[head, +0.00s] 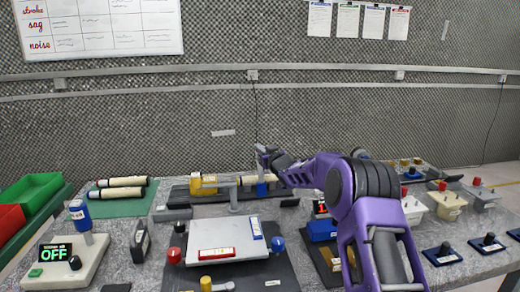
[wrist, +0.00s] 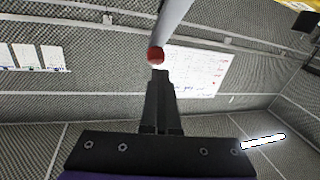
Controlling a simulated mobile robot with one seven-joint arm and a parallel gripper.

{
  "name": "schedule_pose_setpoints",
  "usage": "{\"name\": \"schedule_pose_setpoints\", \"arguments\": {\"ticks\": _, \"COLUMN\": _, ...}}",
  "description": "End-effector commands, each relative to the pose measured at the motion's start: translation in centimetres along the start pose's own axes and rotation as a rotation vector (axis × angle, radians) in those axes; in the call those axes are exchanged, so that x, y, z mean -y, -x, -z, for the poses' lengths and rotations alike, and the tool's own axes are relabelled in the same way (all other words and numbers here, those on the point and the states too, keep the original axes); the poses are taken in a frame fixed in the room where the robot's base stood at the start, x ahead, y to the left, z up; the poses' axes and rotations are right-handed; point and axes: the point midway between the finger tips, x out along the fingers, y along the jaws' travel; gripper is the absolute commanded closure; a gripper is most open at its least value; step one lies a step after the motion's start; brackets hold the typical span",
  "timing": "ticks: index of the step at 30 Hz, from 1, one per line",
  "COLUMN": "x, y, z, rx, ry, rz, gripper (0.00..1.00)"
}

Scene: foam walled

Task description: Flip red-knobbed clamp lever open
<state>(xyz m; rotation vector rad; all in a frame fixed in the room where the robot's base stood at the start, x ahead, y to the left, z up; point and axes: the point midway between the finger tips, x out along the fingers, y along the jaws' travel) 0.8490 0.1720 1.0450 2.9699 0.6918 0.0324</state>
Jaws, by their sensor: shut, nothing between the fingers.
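In the wrist view a red ball knob (wrist: 155,55) caps a pale grey lever (wrist: 172,20) that enters from the top edge. My gripper (wrist: 160,74) is shut and empty, its dark fingertips close to the knob; I cannot tell whether they touch. In the head view my gripper (head: 264,152) is at the back of the bench, beside an upright grey lever (head: 261,166) above a blue block (head: 262,188). The knob is not visible there, seemingly hidden by the gripper. The clamp base is unclear.
A yellow block (head: 203,185) and grey post (head: 234,196) stand left of my gripper. A pale plate (head: 226,243) in front has red (head: 174,255) and blue (head: 278,244) knobs around it.

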Motion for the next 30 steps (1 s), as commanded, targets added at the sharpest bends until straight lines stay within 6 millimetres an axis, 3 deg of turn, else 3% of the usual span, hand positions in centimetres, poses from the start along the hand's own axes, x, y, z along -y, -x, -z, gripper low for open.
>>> {"name": "schedule_pose_setpoints", "arguments": {"ticks": 19, "x": 0.00, "y": 0.00, "z": 0.01, "rx": 0.000, "ry": 0.000, "rz": 0.000, "gripper": 0.99}}
{"name": "schedule_pose_setpoints", "arguments": {"ticks": 28, "x": 0.00, "y": 0.00, "z": 0.01, "rx": 0.000, "ry": 0.000, "rz": 0.000, "gripper": 0.45}}
{"name": "schedule_pose_setpoints", "arguments": {"ticks": 30, "x": 0.00, "y": 0.00, "z": 0.01, "rx": 0.000, "ry": 0.000, "rz": 0.000, "gripper": 0.40}}
